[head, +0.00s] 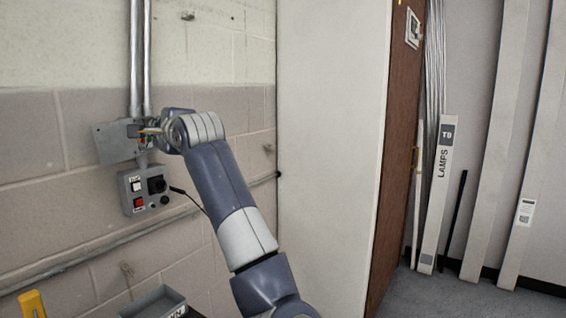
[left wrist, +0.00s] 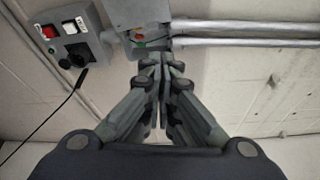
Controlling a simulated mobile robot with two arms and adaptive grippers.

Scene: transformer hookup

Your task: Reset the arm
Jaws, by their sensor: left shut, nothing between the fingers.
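My left arm rises from the bottom of the head view toward the wall. My left gripper (left wrist: 161,62) is shut and empty in the left wrist view, its fingertips pointing at the open grey junction box (left wrist: 140,33). In the head view the gripper is mostly hidden behind my wrist, close to the junction box (head: 119,142). Whether the fingertips touch the box I cannot tell. My right gripper is not in view.
A grey control box (head: 147,190) with white and red switches and a black knob is on the wall below. Metal conduits (head: 141,55) run up from the junction box. A grey bin (head: 158,303) is at the bottom. A white panel (head: 325,150) stands right of my arm.

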